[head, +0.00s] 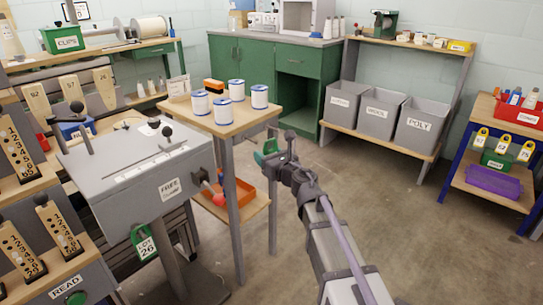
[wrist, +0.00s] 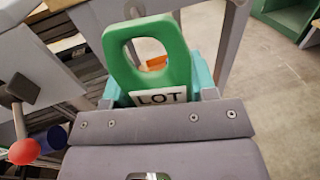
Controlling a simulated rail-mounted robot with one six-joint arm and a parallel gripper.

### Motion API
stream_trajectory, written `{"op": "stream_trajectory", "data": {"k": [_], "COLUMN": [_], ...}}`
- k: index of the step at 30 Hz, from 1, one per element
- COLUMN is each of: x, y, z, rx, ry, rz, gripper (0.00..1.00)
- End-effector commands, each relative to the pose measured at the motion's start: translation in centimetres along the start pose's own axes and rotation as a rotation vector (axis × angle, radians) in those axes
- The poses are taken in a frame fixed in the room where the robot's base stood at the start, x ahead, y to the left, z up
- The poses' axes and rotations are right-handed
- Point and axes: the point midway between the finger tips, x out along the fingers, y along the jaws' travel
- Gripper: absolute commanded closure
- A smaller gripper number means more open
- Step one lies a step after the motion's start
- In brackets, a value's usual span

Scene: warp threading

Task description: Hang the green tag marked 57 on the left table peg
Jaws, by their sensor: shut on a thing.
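My gripper (head: 270,154) is shut on a green tag, out in front of the small wooden table. In the wrist view the green tag (wrist: 176,50) stands up between the teal fingers of my gripper (wrist: 158,92), its long slot at the top. Its white label reads LOT; the number below is hidden behind the gripper body. In the head view the tag is too small to read. Another green tag, LOT 26 (head: 145,244), hangs at the front of the grey machine. I cannot clearly make out the left table peg.
The wooden table (head: 205,119) holds several white and blue cans. The grey machine (head: 135,178) has a red-knobbed lever (head: 218,199), also in the wrist view (wrist: 23,151). Grey bins (head: 390,117) and a blue-framed rack (head: 462,172) stand right. The floor between is clear.

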Motion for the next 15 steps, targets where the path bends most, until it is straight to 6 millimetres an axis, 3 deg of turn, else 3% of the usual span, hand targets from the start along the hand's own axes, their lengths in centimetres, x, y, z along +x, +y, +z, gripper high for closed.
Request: {"op": "stream_trajectory", "data": {"k": [15], "x": [4.0], "y": [0.9], "z": [-0.4], "rx": [0.0], "ry": [0.0], "rz": [-0.002], "gripper": [0.74]}}
